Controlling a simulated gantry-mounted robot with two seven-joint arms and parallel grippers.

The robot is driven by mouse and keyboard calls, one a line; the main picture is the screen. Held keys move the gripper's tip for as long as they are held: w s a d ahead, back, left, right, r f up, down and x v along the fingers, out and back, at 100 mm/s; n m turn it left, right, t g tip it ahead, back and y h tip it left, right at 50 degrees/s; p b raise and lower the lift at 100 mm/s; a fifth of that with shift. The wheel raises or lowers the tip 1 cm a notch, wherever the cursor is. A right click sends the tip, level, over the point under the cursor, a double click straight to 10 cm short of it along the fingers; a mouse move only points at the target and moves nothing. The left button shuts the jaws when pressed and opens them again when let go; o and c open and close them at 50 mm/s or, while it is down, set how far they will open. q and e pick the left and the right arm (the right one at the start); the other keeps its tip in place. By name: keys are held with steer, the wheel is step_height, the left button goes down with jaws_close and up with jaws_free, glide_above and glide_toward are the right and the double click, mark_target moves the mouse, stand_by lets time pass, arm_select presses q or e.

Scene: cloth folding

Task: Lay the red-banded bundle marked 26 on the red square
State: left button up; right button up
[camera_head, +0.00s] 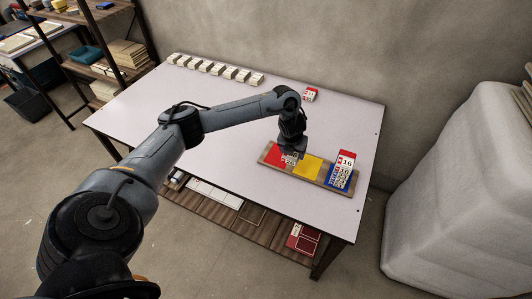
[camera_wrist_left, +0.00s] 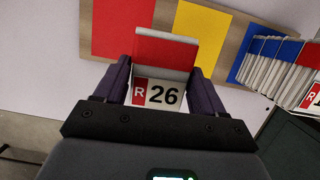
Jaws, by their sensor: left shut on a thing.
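My left gripper (camera_head: 291,153) is shut on a red-banded bundle (camera_wrist_left: 167,52). Its white label with "R 26" faces up between the fingers in the left wrist view, and its red band points toward the board. In the head view the bundle is largely hidden by the gripper, over the left end of the wooden board. The red square (camera_head: 273,154) is at that end; it also shows in the left wrist view (camera_wrist_left: 118,28), partly behind the bundle. I cannot tell whether the bundle touches it. My right gripper is out of view.
The yellow square (camera_head: 307,167) is bare in the middle of the wooden board. The blue square (camera_wrist_left: 240,68) carries several bundles, with a red-marked 16 bundle (camera_head: 346,160) beside them. Another red-banded bundle (camera_head: 310,94) stands at the back; several white bundles (camera_head: 213,68) line the far edge.

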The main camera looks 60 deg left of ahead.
arm_select(q)
steer(key=w+d+r, duration=0.3)
steer(key=w, duration=0.1)
steer(key=b, duration=0.5)
glide_above(279, 155)
steer(key=f, duration=0.6)
steer(key=shift+s+d+f, duration=0.25)
steer(key=shift+s+f, duration=0.05)
steer(key=shift+f, duration=0.1)
step_height(279, 155, down, 4)
steer(key=shift+r+b, duration=0.25)
steer(key=shift+b, duration=0.25)
steer(key=shift+f, duration=0.25)
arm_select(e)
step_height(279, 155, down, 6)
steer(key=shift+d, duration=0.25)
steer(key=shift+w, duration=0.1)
arm_select(q)
steer(key=o, duration=1)
steer(key=shift+f, duration=0.15)
steer(key=shift+o, duration=0.2)
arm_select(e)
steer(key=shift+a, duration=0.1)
